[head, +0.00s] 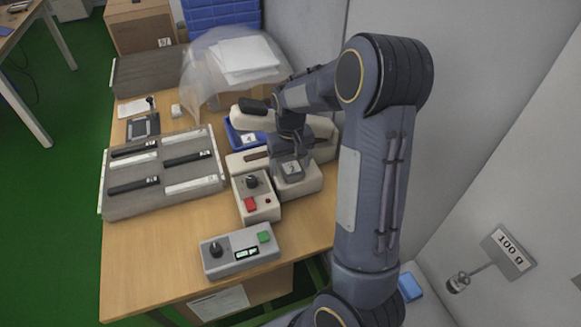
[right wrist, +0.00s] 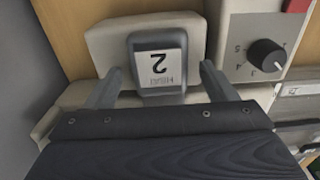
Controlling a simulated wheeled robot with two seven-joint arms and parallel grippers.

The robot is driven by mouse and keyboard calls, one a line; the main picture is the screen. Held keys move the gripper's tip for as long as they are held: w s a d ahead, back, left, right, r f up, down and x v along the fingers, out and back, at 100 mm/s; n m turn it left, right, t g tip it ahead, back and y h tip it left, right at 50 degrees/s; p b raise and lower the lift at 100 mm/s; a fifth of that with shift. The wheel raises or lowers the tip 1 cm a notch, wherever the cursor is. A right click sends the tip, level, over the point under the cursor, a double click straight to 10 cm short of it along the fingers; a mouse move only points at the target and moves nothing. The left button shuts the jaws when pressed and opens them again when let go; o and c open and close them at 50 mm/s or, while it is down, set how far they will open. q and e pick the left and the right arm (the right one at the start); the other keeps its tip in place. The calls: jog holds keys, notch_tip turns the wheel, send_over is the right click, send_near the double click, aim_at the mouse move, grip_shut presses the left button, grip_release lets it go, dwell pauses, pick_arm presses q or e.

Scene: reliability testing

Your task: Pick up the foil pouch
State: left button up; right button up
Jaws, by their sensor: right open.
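A grey, dark-edged piece with a white label reading 2 (head: 289,170) sits on a beige block (head: 305,187) near the right side of the wooden table. I cannot tell for sure that it is the foil pouch. It also shows in the right wrist view (right wrist: 158,88), with its label facing the camera. My right gripper (right wrist: 160,72) is open, with one finger on each side of this piece and visible gaps between. In the head view my right gripper (head: 290,143) is just behind the piece, partly hidden by its own arm. My left gripper is not in view.
A beige control box with a knob and red button (head: 250,200) stands close by the block. A grey box with a green button (head: 240,252) is nearer the front. A slotted grey rack (head: 112,200), a blue tray (head: 235,146) and a clear bag (head: 200,70) surround. A wall stands right.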

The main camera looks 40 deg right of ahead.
jog(key=c, duration=1.1)
jog(key=shift+c, duration=0.2)
